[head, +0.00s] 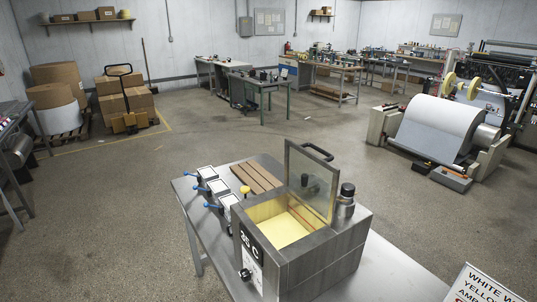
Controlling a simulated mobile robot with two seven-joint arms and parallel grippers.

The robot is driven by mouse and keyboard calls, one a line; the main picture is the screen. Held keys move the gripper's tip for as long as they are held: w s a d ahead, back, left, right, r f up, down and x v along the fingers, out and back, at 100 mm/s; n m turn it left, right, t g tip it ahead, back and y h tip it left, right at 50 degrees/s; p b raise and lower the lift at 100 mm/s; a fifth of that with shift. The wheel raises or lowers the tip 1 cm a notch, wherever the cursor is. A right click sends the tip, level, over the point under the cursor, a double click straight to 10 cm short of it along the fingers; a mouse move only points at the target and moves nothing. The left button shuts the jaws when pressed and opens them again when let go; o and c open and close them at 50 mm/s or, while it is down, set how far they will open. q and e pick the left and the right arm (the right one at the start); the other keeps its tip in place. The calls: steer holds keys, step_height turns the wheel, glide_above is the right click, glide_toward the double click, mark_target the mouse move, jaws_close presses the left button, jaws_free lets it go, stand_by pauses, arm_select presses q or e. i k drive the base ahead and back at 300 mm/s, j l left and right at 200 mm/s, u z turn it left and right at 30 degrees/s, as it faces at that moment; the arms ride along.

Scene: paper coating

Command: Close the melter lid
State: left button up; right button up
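The melter (303,257) is a steel box on the metal table in the lower middle of the head view. Yellow material (277,225) shows inside the open tank. Neither of my grippers is in view.
On the metal table (397,276), several small steel units with blue handles (208,183) and brown wooden strips (257,174) lie left of the melter. A dark-capped metal bottle (345,201) stands close to the lid's right side. A sign (482,287) is at lower right. Open floor lies beyond.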

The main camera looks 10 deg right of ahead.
mark_target(328, 220)
steer(key=i+l+u, duration=0.3)
steer(key=l+u, duration=0.15)
steer(key=l, duration=0.7)
steer(key=i+l+u, duration=0.1)
steer(key=l+u, duration=0.35)
steer(key=l, duration=0.7)
steer(key=k+l+u, duration=0.1)
steer(key=l+u, duration=0.3)
steer(key=l, duration=0.75)
steer(key=i+j, duration=0.25)
steer(key=i, duration=0.25)
steer(key=u, duration=0.05)
